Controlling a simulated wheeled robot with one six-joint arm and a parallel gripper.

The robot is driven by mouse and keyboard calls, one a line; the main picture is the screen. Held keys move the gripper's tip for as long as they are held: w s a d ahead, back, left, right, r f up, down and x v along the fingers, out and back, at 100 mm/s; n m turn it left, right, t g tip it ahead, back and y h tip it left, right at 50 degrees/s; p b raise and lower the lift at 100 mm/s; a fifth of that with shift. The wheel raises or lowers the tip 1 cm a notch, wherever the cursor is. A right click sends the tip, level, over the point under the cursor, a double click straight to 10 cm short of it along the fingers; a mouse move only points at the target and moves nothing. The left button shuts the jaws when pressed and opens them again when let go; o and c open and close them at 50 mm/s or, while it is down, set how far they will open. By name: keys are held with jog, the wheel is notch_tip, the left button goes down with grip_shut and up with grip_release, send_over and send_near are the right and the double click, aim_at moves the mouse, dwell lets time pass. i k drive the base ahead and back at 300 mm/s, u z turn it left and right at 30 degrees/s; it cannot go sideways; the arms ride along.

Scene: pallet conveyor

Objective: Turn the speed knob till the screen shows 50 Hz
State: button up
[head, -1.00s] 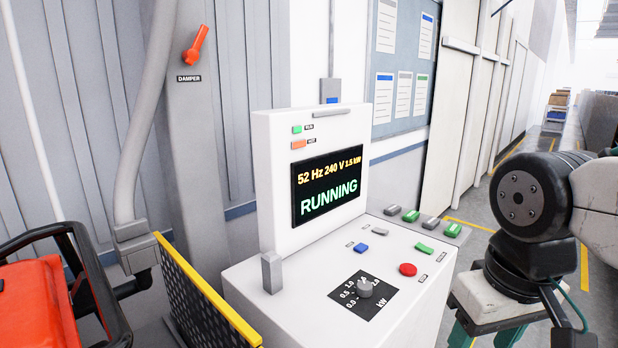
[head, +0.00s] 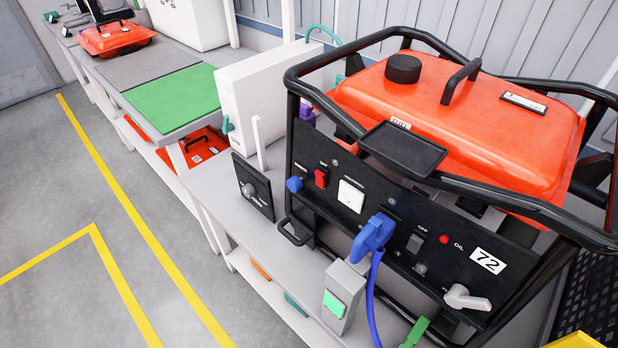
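A grey round knob (head: 249,190) sits on a small black upright panel (head: 259,202) left of the generator. Its lettering is too small to read, so I cannot tell whether it is the speed knob. The red-tanked generator (head: 450,100) stands in a black tube frame, with a black front panel (head: 335,200) marked 72. On that panel are a blue plug (head: 374,236), a red switch (head: 321,178), a blue knob (head: 294,184) and a light grey lever (head: 466,298). The screen is out of view now. My gripper is not in view.
The grey bench (head: 215,185) runs from the far left to the generator. A green mat (head: 172,102) and another red unit (head: 116,38) lie further along. The floor (head: 60,200) at left is clear.

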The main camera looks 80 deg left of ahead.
aim_at(248, 191)
jog(key=u, duration=2.8)
